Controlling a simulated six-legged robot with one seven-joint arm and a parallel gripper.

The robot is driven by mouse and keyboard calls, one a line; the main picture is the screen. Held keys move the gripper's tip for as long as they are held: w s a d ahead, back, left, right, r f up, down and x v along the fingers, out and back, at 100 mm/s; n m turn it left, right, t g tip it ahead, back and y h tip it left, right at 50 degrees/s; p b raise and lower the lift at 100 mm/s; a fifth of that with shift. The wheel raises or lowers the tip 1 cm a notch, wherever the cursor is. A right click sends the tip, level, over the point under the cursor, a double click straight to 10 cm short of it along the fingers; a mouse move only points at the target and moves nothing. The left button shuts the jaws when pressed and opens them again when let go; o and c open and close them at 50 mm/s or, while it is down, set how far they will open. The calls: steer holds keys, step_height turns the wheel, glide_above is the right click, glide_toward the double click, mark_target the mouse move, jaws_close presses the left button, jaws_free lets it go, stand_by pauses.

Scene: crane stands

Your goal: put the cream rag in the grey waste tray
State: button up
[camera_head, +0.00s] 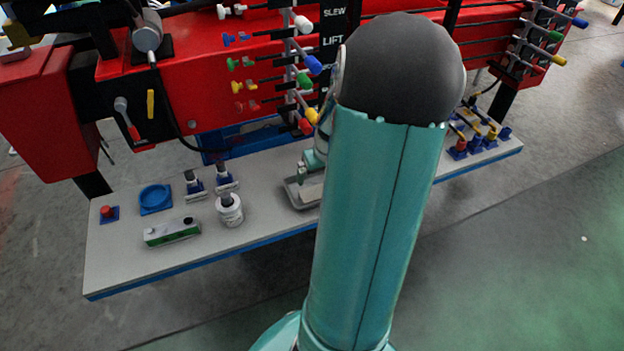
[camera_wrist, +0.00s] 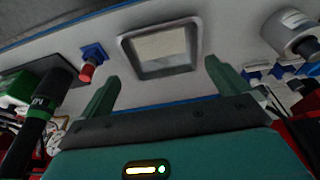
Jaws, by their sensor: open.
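The grey waste tray (camera_wrist: 190,28) lies on the pale bench and shows whole in the wrist view, beyond my fingertips. A flat cream patch, which looks like the cream rag (camera_wrist: 160,45), lies inside its rim. In the head view the tray (camera_head: 293,197) is partly hidden by my arm, with a cream edge (camera_head: 313,188) showing in it. My gripper (camera_wrist: 159,76) is open, its two fingers apart with nothing between them, and the tray lies between and beyond them in the picture. In the head view most of my gripper is hidden behind my arm.
A red crane body (camera_head: 200,70) with coloured levers overhangs the bench's back. Bare bench lies between bottle and tray.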

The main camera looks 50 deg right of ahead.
steer(key=w+a+r+n, duration=0.25)
steer(key=a+r, duration=0.45)
steer(key=a, duration=0.4)
steer(key=w+a+r+n, duration=0.1)
steer(key=w+a+r, duration=0.2)
steer(key=a+r, duration=0.55)
steer(key=s+a+r+n+t, duration=0.1)
steer(key=s+a, duration=0.3)
steer(key=a, duration=0.5)
steer(key=s+a+r+n+t+y, duration=0.1)
steer(key=s+a+r, duration=0.2)
steer(key=a, duration=0.6)
steer(key=shift+s+a+r+n+t+y, duration=0.3)
steer(key=shift+s+a+r+n+t, duration=0.1)
steer(key=shift+r, duration=0.35)
